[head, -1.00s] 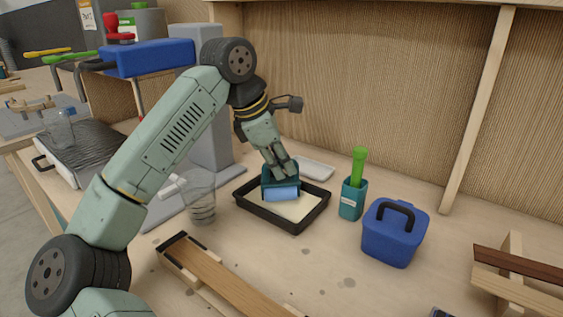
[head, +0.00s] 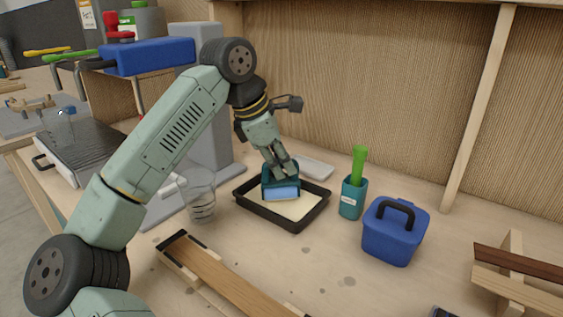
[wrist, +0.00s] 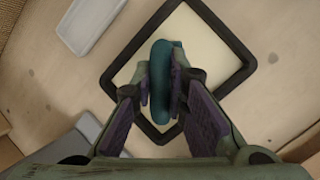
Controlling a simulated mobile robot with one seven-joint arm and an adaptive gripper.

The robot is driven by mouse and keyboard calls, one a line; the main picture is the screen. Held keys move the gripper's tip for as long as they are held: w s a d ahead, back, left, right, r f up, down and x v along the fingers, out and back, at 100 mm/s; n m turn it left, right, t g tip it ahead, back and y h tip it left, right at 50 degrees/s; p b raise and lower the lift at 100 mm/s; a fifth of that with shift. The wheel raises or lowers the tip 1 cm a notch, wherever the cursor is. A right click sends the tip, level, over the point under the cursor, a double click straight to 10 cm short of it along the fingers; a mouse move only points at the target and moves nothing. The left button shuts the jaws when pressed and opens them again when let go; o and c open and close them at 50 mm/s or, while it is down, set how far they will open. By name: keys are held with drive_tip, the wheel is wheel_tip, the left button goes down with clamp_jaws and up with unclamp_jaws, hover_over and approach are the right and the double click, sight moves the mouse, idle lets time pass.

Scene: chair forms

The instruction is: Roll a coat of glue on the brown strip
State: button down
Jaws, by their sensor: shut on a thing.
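My gripper (head: 280,172) is shut on a teal-framed glue roller with a light blue roll (head: 282,193). The roller is over the black tray (head: 291,227), which holds cream-coloured glue (head: 300,207). I cannot tell whether the roll touches the glue. In the wrist view the teal roller handle (wrist: 178,75) lies between the fingers (wrist: 165,88), with the tray (wrist: 160,20) below. A brown strip (head: 225,277) lies in a light wooden holder at the front, left of the picture's middle, partly cut off by the lower edge.
A clear cup (head: 199,195) stands just left of the tray. A teal pot (head: 352,200) with a green handle and a blue lidded tub (head: 396,235) stand to the right. A darker brown piece (head: 520,267) rests on wooden supports at far right. Open bench lies in front of the tray.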

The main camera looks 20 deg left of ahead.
drive_tip(key=shift+r+p, duration=2.75)
drive_tip(key=shift+r, duration=0.8)
drive_tip(key=shift+f, duration=0.1)
